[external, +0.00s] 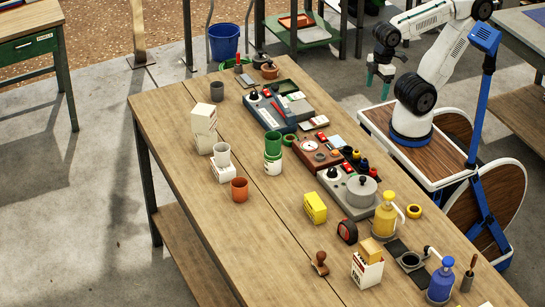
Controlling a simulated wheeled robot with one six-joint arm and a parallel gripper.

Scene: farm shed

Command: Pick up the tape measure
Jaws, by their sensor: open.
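The tape measure (347,231), red and black, stands on the wooden workbench (235,215) in its near right half. It sits between a yellow box (315,208) and a yellow pump bottle (384,214). My gripper (379,82), with teal fingers, is open and empty. It hangs above the floor beyond the bench's far edge, well apart from the tape measure.
A wooden stamp (320,263) and a white carton with a yellow block (367,267) stand near the tape measure. A grey scale (349,190) stands behind it. A blue pump bottle (441,281) is to the right. The bench's left front is bare.

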